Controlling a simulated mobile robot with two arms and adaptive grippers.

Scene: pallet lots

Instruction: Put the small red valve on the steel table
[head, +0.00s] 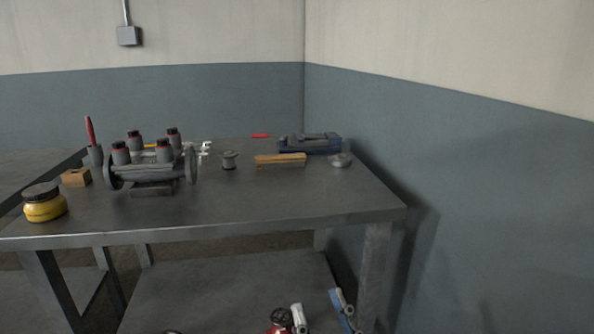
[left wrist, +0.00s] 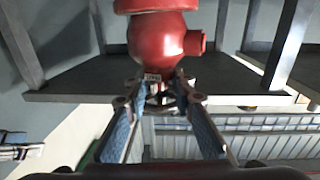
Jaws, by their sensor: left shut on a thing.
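The small red valve (left wrist: 157,38) fills the top middle of the left wrist view, its red body close to my left fingertips. The steel table (head: 235,211) stands ahead with a bare front strip. My right gripper (head: 318,303) is at the bottom of the head view, fingers apart and nothing seen between them.
A yellow jar (head: 45,206), a wooden block (head: 75,178) and a flanged manifold (head: 148,170) occupy the table's left. A wooden-backed brush (head: 280,160), a blue vise-like tool (head: 310,143) and small metal parts lie farther back. The front right top is clear. A wall (head: 480,200) stands right.

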